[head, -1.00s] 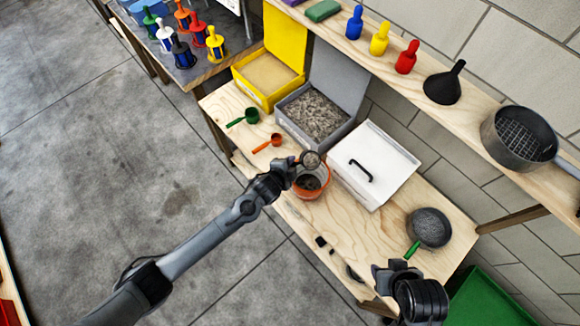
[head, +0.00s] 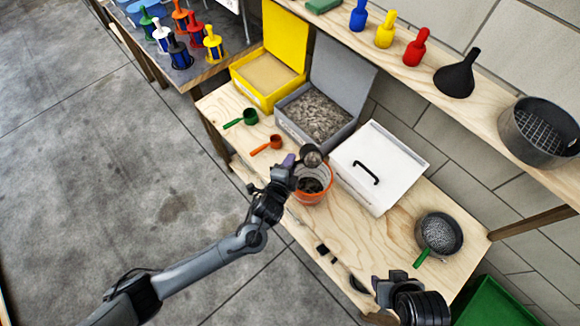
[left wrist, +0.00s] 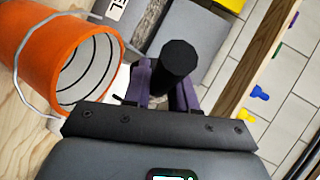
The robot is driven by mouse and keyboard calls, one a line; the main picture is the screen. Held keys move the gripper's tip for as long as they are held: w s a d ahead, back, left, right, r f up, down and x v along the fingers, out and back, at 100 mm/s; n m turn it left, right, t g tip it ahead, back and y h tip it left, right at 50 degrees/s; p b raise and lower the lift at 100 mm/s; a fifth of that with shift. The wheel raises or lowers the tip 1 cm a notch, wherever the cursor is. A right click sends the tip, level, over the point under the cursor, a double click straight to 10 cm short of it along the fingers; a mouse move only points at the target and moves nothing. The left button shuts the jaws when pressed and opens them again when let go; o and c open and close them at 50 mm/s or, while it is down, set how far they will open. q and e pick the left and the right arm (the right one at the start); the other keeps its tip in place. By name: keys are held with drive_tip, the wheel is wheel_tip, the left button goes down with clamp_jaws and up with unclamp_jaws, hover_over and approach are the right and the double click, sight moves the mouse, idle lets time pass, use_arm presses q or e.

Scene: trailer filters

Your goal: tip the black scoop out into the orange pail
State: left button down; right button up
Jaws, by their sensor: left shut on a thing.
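My left gripper (head: 291,163), with purple fingers, is shut on the handle of the black scoop (head: 312,156). In the left wrist view the dark round handle (left wrist: 178,60) stands between the fingers (left wrist: 164,84); the bowl is hidden there. In the head view the bowl is over the far side of the orange pail (head: 326,190), and I cannot tell how much it holds. Dark material shows inside the pail. In the left wrist view the pail (left wrist: 42,50) is left of the fingers, showing its pale, ringed inside. My right gripper (head: 388,287) is at the lower right, its fingers unclear.
A grey open box (head: 281,121) of grey granules and a white lidded box (head: 408,182) stand behind the pail. Orange (head: 267,145) and green (head: 242,119) scoops lie at left. A green-handled sieve (head: 440,231) sits at right. Small black pieces lie in front.

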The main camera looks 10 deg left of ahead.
use_arm(q)
drive_tip(key=m+t+b, duration=0.1)
drive_tip(key=t+b, duration=0.1)
drive_tip(key=m+t+b, duration=0.1)
drive_tip(key=b, duration=0.1)
drive_tip(key=shift+s+d+r+t, duration=0.2)
drive_tip(key=shift+s+t, duration=0.1)
drive_tip(key=shift+t, duration=0.1)
drive_tip(key=m+t+b, duration=0.1)
drive_tip(key=b, duration=0.1)
drive_tip(key=s+m+t+h+b, duration=0.1)
drive_tip(key=t+b, duration=0.1)
drive_tip(key=shift+d+r, duration=0.1)
drive_tip(key=shift+r, duration=0.3)
drive_tip(key=shift+t+b, duration=0.3)
idle(1.2)
drive_tip(key=shift+r, duration=0.1)
